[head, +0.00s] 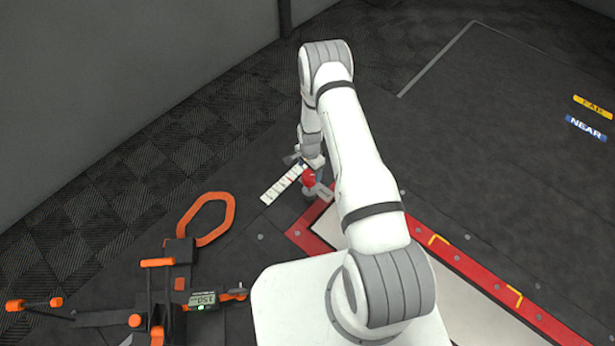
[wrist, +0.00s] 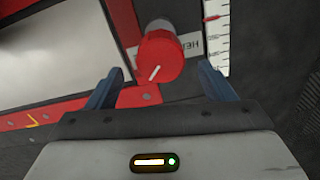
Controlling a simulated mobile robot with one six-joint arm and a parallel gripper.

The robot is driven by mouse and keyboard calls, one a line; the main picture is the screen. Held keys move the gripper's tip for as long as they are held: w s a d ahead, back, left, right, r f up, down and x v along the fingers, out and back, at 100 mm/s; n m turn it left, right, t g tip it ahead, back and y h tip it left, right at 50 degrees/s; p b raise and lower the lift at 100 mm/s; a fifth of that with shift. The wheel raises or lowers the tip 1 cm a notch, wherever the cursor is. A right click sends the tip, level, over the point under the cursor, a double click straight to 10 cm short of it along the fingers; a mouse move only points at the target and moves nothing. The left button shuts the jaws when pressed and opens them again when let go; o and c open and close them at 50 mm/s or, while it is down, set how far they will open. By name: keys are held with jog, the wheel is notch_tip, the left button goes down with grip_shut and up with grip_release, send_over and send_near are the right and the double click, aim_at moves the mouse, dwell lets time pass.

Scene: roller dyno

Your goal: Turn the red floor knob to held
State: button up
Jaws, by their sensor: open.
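The red floor knob (wrist: 160,57) shows in the wrist view, upper middle, with a white pointer line on its face slanting to the lower left. It also shows small in the head view (head: 308,178), beside my wrist. A label plate (wrist: 190,44) behind it carries dark lettering, partly hidden by the knob. My gripper (wrist: 160,85) is open, its two blue-grey fingers apart on either side below the knob. The knob lies just beyond the fingertips, and I see no contact. In the head view my gripper (head: 318,178) is partly hidden by my arm.
A white scale strip (wrist: 216,35) with a red mark runs beside the knob; it also shows in the head view (head: 283,184). A red-edged frame (head: 480,280) lies right of my arm. An orange-and-black device with a display (head: 203,300) stands lower left. Dark floor is open at upper right.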

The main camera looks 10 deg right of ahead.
aim_at(310, 176)
notch_tip(310, 176, down, 5)
jog(key=shift+r+b, duration=0.1)
jog(key=shift+b, duration=0.55)
jog(key=shift+c, duration=0.2)
jog(key=c, duration=0.9)
jog(key=shift+s+a, duration=0.1)
jog(key=shift+a, duration=0.35)
jog(key=shift+c, duration=0.3)
jog(key=shift+d, duration=0.4)
jog(key=shift+d+n, duration=0.1)
jog(key=shift+n, duration=0.2)
jog(key=shift+s+n+b, duration=0.1)
jog(key=shift+n+b, duration=0.2)
jog(key=shift+n, duration=0.6)
jog(key=shift+s, duration=0.1)
